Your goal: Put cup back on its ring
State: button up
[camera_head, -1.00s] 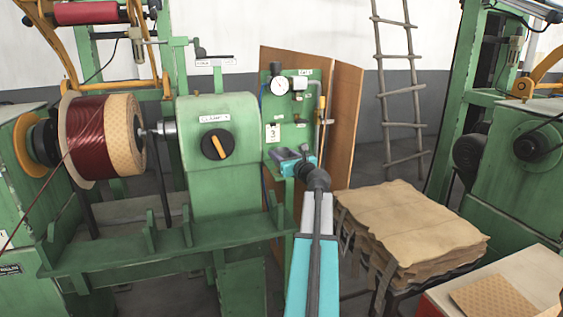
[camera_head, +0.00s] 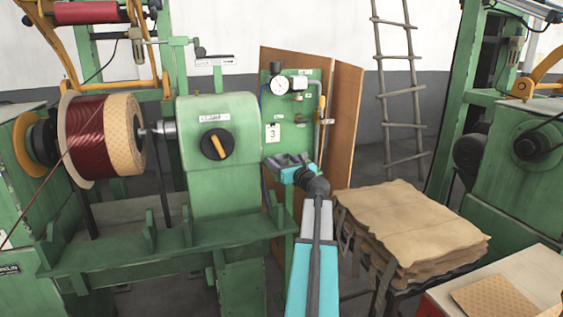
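My gripper is at the turquoise end of my arm (camera_head: 290,174), just in front of a small grey tray (camera_head: 272,160) below the green panel (camera_head: 300,122). Its fingertips are hidden or too small to make out, so I cannot tell whether it is open or shut. I cannot make out the cup; it may be hidden by the tray or my wrist. On the panel, a pale grey fitting (camera_head: 299,83) has a small round part (camera_head: 298,96) under it. It may be the ring, but it is too small to be sure.
The green winding machine (camera_head: 218,150) stands left. A stack of brown sheets (camera_head: 412,222) stands right of my arm.

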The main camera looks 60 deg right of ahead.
jog(key=shift+r, duration=0.1)
jog(key=shift+r, duration=0.15)
jog(key=v, duration=1.2)
jog(key=shift+p, duration=0.3)
dwell(0.7)
